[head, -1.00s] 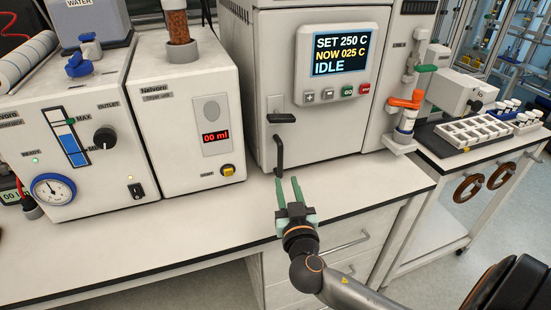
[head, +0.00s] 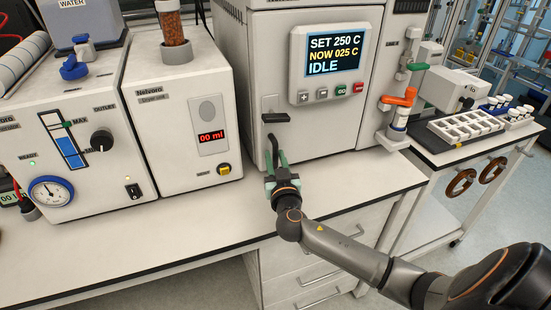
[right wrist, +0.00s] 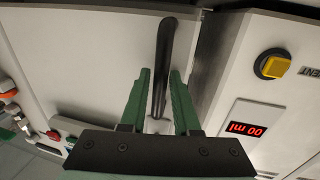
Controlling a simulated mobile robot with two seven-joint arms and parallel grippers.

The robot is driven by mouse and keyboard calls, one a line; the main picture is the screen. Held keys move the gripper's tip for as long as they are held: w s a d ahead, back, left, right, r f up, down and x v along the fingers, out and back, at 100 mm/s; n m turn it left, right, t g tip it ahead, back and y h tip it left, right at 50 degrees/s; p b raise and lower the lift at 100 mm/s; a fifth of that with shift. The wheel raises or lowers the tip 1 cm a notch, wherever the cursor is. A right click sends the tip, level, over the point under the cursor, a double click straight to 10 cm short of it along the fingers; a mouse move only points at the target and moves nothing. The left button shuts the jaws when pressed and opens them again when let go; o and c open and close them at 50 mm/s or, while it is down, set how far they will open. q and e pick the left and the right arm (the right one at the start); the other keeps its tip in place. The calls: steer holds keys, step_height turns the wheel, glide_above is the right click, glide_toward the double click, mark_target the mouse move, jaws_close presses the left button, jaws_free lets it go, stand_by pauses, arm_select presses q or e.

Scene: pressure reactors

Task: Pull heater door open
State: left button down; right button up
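The heater (head: 330,120) is a white cabinet at the centre back, with a display reading SET 250 C, NOW 025 C, IDLE. Its door looks closed. My left gripper is not in view.
A white unit (head: 185,120) with a red 00 ml readout stands close left of the heater. An orange-handled valve (head: 398,101) is at its right. The bench top (head: 200,215) in front is clear. A vial tray (head: 465,128) is on the right-hand bench.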

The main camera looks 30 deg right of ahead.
jaws_close()
stand_by(1.2)
